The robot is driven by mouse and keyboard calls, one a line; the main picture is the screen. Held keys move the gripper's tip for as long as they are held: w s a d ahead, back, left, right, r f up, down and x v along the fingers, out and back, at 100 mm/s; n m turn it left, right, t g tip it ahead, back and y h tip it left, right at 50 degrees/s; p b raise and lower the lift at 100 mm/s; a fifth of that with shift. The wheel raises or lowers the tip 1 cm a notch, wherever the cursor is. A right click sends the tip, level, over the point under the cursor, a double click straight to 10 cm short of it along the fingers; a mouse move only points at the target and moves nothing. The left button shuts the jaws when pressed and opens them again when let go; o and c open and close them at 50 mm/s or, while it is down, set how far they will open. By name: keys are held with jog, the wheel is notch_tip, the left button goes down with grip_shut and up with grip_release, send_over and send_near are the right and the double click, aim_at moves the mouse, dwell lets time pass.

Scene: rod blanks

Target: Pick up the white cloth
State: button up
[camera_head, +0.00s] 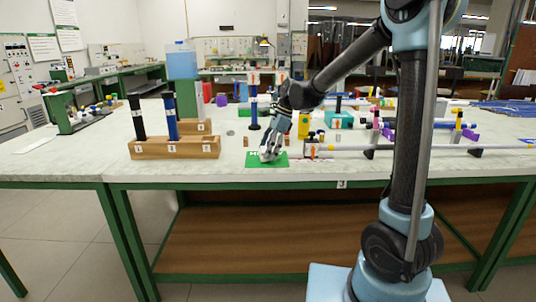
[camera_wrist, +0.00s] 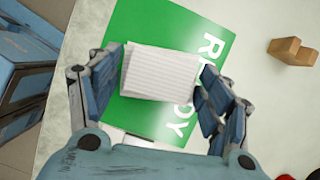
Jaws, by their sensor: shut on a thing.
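The white cloth (camera_wrist: 160,75) is a folded, ribbed rectangle between the two fingers of my gripper (camera_wrist: 161,66) in the wrist view. The fingers stand against its left and right sides, and my gripper is shut on it. Under it is a green mat (camera_wrist: 140,25) with white lettering, partly covered by the cloth. In the head view my gripper (camera_head: 268,156) points down at the green mat (camera_head: 253,162) near the table's front edge. The cloth is too small there to tell from the fingers. I cannot tell whether it touches the mat.
A wooden rack (camera_head: 175,148) with dark and blue rods stands left of the mat. A small wooden block (camera_wrist: 292,51) lies to the right in the wrist view. A blue rod on a stand (camera_head: 254,108) is behind my gripper. Fixtures with a long rod (camera_head: 400,148) occupy the right.

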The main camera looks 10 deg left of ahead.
notch_tip(320, 180, up, 9)
jog(key=shift+r, duration=0.2)
dwell(0.3)
jog(key=o, duration=0.4)
jog(key=c, duration=0.3)
